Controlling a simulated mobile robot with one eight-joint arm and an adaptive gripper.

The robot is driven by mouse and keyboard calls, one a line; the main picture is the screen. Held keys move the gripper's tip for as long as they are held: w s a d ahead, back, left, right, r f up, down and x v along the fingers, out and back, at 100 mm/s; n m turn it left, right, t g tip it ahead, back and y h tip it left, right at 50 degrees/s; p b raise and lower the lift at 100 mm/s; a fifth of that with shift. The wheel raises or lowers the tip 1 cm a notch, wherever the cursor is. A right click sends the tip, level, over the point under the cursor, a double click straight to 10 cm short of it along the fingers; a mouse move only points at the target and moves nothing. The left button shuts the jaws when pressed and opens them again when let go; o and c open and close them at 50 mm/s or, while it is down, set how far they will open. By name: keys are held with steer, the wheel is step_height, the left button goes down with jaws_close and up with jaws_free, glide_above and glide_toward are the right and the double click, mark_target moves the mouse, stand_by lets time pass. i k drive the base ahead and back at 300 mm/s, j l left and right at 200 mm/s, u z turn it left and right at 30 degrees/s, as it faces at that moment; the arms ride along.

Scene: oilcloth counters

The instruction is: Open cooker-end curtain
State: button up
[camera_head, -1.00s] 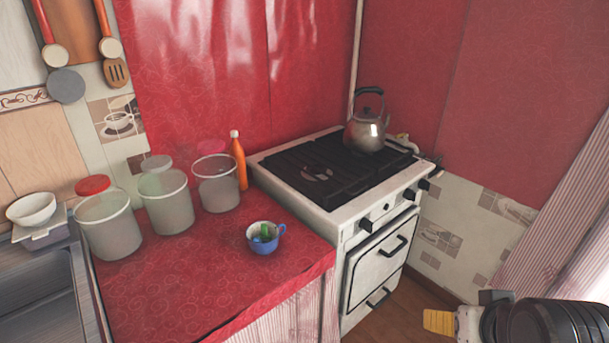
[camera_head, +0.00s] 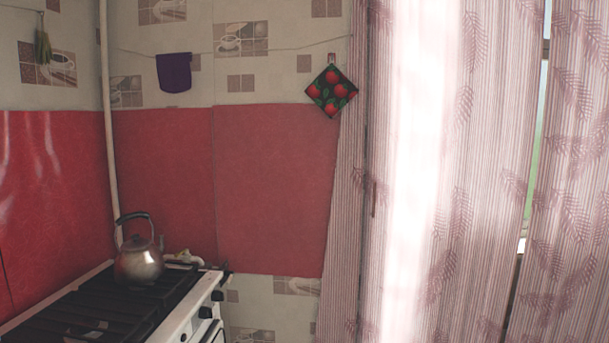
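The cooker-end curtain (camera_head: 415,200) hangs on the right side of the head view, just right of the cooker. It is pale pink with thin stripes and a darker leaf pattern, and bright light shows through it. A second curtain panel (camera_head: 565,190) hangs at the far right. A narrow slit between the panels shows a strip of window (camera_head: 538,140). The cooker (camera_head: 130,310) stands at lower left. My gripper is not in view.
A metal kettle (camera_head: 138,262) stands on the cooker's back corner. A patterned pot holder (camera_head: 331,90) and a purple cloth (camera_head: 174,72) hang on the wall. A white pipe (camera_head: 107,120) runs up the corner.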

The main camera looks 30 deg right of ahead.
mark_target(454, 86)
steer(key=z, duration=1.65)
